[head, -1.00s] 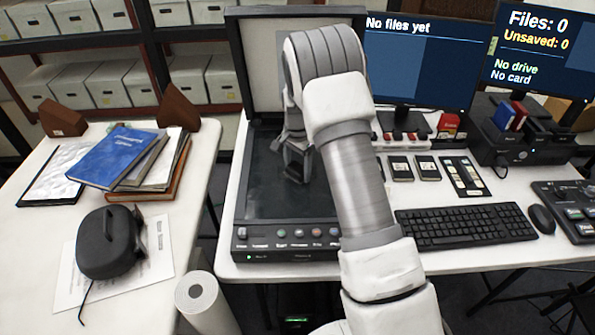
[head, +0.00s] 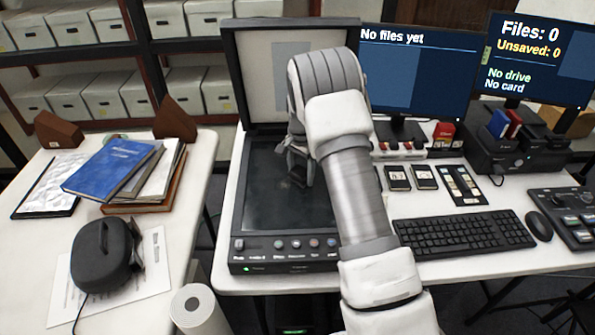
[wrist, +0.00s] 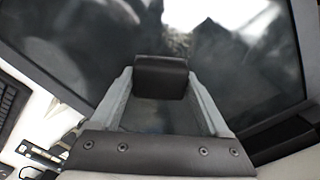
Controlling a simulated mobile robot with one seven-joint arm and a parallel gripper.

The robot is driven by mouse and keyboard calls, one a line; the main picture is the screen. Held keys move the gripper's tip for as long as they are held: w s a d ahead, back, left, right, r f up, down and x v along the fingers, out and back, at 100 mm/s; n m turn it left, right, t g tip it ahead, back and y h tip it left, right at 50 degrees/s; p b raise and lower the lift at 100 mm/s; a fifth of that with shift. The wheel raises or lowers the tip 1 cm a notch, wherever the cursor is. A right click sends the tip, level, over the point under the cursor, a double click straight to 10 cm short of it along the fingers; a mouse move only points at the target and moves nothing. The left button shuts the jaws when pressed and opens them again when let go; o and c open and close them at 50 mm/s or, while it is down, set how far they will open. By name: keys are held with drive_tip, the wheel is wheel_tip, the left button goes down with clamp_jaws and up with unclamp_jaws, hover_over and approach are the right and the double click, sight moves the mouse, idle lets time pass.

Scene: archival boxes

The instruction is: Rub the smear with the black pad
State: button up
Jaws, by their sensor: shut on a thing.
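My gripper (head: 297,165) is over the dark glass of the flatbed scanner (head: 262,205), toward its right side. In the wrist view my gripper (wrist: 160,85) is shut on the black pad (wrist: 161,77), a dark block between the two grey fingers. The pad is at or close to the glass; I cannot tell if it touches. A pale, cloudy patch, perhaps the smear (wrist: 180,17), shows on the glass beyond the pad in the wrist view, though reflections mix with it. In the head view the smear is not clear, and my arm hides part of the glass.
The scanner's raised lid (head: 262,75) stands behind the glass. A keyboard (head: 463,233), mouse (head: 538,225) and two monitors (head: 415,80) are to the right. On the left table are books (head: 112,163) and a black case (head: 103,253). A paper roll (head: 195,305) stands between the tables.

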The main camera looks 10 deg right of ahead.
sight(302, 198)
drive_tip(key=shift+s+a, duration=0.25)
drive_tip(key=shift+s, duration=0.95)
drive_tip(key=shift+s+a, duration=0.25)
drive_tip(key=shift+s, duration=0.9)
drive_tip(key=shift+s+a, duration=0.25)
drive_tip(key=shift+s, duration=0.95)
drive_tip(key=shift+r+p, duration=1.95)
drive_tip(key=shift+r, duration=1.05)
wheel_tip(302, 198, up, 3)
drive_tip(key=shift+p, duration=1)
drive_tip(key=shift+d, duration=0.1)
